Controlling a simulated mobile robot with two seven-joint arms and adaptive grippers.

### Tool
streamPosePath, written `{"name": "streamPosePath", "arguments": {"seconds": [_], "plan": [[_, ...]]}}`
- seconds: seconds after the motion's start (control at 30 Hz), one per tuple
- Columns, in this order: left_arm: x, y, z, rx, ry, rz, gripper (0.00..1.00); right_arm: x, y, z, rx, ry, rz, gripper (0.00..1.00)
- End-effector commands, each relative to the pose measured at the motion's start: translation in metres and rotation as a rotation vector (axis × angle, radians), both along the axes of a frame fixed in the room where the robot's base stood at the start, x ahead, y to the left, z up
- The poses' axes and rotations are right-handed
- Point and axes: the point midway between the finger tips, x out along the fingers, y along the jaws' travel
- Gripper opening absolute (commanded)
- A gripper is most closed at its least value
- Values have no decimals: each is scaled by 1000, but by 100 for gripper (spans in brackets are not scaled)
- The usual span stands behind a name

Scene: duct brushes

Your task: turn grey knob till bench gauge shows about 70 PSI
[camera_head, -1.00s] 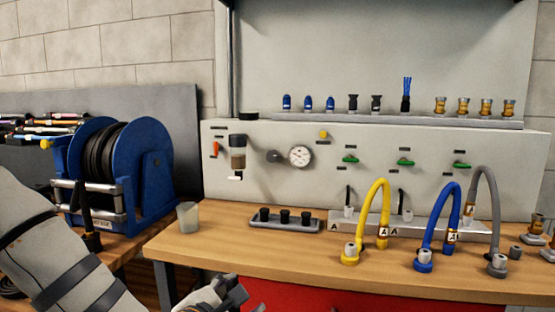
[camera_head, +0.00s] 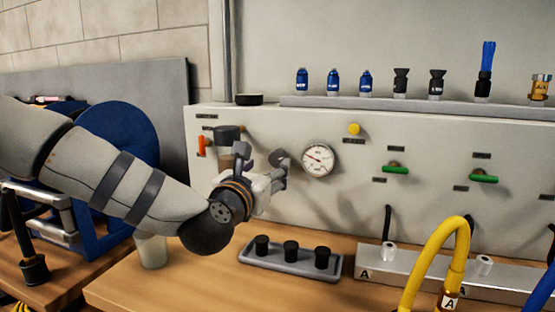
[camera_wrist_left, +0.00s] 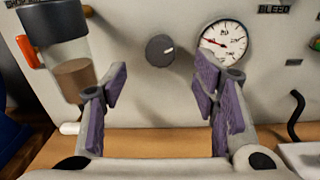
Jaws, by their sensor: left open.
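The grey knob (camera_wrist_left: 160,48) is a round dark grey knob with a white mark, on the pale panel left of the gauge. In the head view it is close to my gripper's fingers and partly covered. The bench gauge (camera_head: 318,159) is a round white dial, also in the left wrist view (camera_wrist_left: 223,43). Its needle points left and slightly up; the numbers are too small to read. My left gripper (camera_head: 262,165) is open and empty in front of the panel. In the left wrist view its fingers (camera_wrist_left: 162,85) stand either side of and below the knob, apart from it. My right gripper is not in view.
A filter bowl (camera_wrist_left: 72,70) and an orange lever (camera_head: 202,146) are left of the knob. A yellow button (camera_head: 354,129) and green valve handles (camera_head: 395,169) are to the right. A tray of black plugs (camera_head: 290,264) and a cup (camera_head: 152,252) stand on the bench below.

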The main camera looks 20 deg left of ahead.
Motion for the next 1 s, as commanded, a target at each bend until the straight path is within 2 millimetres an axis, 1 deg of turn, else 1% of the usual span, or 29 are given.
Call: {"name": "streamPosePath", "arguments": {"seconds": [0.03,0.1,0.2,0.3,0.43,0.63,0.67,0.7,0.77,0.8,0.87,1.0], "plan": [[14,0,-5,4,4,1,54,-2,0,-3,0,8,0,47],[31,0,-5,3,5,1,54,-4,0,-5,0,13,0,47],[51,0,-4,3,4,1,54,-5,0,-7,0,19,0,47],[64,0,-4,2,5,0,54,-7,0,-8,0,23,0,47],[71,0,-3,1,4,-1,54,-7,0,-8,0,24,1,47],[71,0,-2,1,3,-1,54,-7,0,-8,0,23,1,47],[71,0,-2,1,3,-1,50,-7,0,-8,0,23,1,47],[71,0,-2,1,3,-1,41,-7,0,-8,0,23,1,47],[71,0,-2,1,3,-1,27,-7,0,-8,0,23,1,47],[71,0,-1,1,3,-1,18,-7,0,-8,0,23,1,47],[71,0,-1,1,3,-1,6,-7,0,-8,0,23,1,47],[71,0,-1,3,3,-1,6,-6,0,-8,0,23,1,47]]}}
